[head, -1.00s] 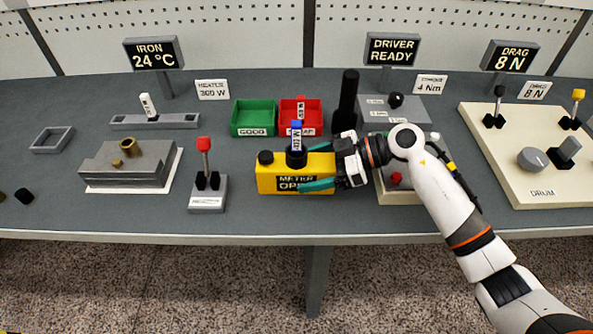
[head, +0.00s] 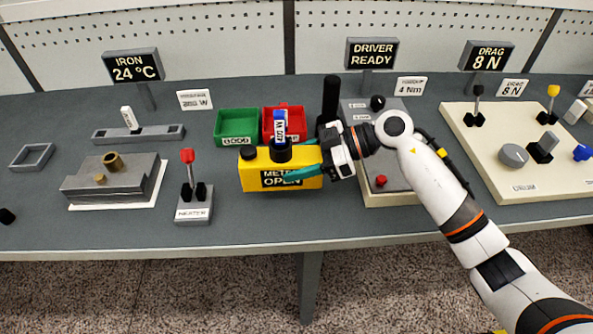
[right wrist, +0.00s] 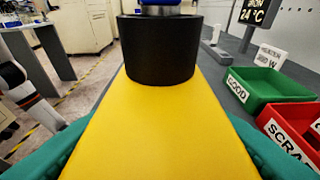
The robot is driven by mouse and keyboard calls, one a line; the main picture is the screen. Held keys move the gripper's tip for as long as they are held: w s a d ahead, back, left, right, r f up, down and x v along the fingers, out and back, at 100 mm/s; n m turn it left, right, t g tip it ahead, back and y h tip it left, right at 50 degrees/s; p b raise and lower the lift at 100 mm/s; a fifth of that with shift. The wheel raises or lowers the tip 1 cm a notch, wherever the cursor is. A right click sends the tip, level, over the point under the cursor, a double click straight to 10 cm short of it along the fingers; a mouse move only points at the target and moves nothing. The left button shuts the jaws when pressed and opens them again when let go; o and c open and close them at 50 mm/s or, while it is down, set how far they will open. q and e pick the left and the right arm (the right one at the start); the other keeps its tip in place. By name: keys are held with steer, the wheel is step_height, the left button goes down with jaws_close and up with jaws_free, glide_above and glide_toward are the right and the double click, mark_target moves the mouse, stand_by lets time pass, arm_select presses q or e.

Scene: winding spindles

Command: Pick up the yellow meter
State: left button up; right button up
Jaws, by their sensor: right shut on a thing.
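The yellow meter (head: 250,175) is a yellow box with a dark panel reading "METER OPEN", a black knob at its left and a black cylinder with a blue-topped, labelled piece on top. My right gripper (head: 304,172) comes in from the right, its teal fingers shut on the meter. The meter looks held level, a little above the bench. In the right wrist view the meter (right wrist: 155,130) fills the middle between the teal fingers, with the black cylinder ahead. My left gripper is not in view.
Behind the meter are a green tray (head: 238,138) and a red tray (head: 297,112), partly hidden. The red-knobbed heater switch (head: 194,205) stands to its left. The driver station (head: 400,180) is under my right arm. The bench's front strip is clear.

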mark_target(297, 154)
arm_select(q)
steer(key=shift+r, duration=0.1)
arm_select(e)
step_height(297, 154, up, 14)
steer(key=shift+r, duration=0.2)
steer(key=shift+f, duration=0.1)
